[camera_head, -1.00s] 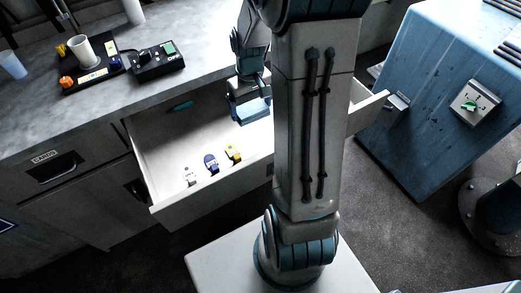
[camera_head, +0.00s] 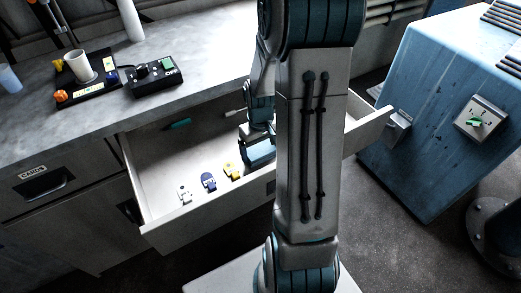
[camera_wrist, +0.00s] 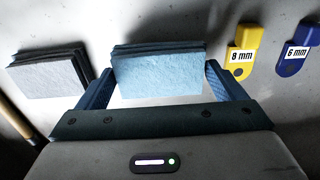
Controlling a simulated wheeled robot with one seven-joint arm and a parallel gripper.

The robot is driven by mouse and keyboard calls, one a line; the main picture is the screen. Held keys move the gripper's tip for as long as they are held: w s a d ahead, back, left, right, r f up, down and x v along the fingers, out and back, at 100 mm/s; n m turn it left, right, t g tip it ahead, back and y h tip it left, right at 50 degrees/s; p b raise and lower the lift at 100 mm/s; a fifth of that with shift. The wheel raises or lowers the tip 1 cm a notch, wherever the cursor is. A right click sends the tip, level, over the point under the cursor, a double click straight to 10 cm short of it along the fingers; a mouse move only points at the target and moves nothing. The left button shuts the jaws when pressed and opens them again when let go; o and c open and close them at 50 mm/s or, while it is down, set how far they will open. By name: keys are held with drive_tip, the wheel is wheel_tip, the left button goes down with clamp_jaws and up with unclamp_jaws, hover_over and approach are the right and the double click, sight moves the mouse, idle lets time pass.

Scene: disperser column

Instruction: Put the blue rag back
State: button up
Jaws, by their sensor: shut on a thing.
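The blue rag (camera_wrist: 160,75) is a light-blue folded stack in the wrist view. It sits between the two fingers of my gripper (camera_wrist: 158,88), which are shut on its sides. In the head view my gripper (camera_head: 258,138) is inside the open drawer (camera_head: 205,214), towards its right side, partly hidden by my arm. The pale drawer floor lies close beyond the rag in the wrist view; I cannot tell whether the rag touches it. A grey folded rag (camera_wrist: 48,75) lies just left of my gripper.
Yellow (camera_wrist: 243,45) and dark-blue (camera_wrist: 296,50) tags marked 8 mm and 6 mm lie to the right in the wrist view. A white tag (camera_head: 184,193) and a teal item (camera_head: 178,124) are also in the drawer. The counter edge overhangs the drawer's back.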

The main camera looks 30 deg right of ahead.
sight(260, 150)
drive_tip(key=shift+f, duration=0.45)
drive_tip(key=shift+f, duration=0.1)
drive_tip(key=shift+f, duration=0.15)
drive_tip(key=o, duration=0.7)
drive_tip(key=shift+r, duration=0.2)
wheel_tip(260, 150, up, 11)
drive_tip(key=p, duration=0.2)
drive_tip(key=s+a+r, duration=0.2)
drive_tip(key=s+a, duration=0.2)
drive_tip(key=s+a+r+t, duration=0.1)
drive_tip(key=s+a+r, duration=0.2)
drive_tip(key=s+a, duration=0.1)
drive_tip(key=s+a+r+t, duration=0.1)
drive_tip(key=s+a+r, duration=0.2)
drive_tip(key=s+a, duration=0.1)
drive_tip(key=shift+s+a+r, duration=0.1)
drive_tip(key=shift+a+r, duration=0.05)
drive_tip(key=shift+r, duration=0.1)
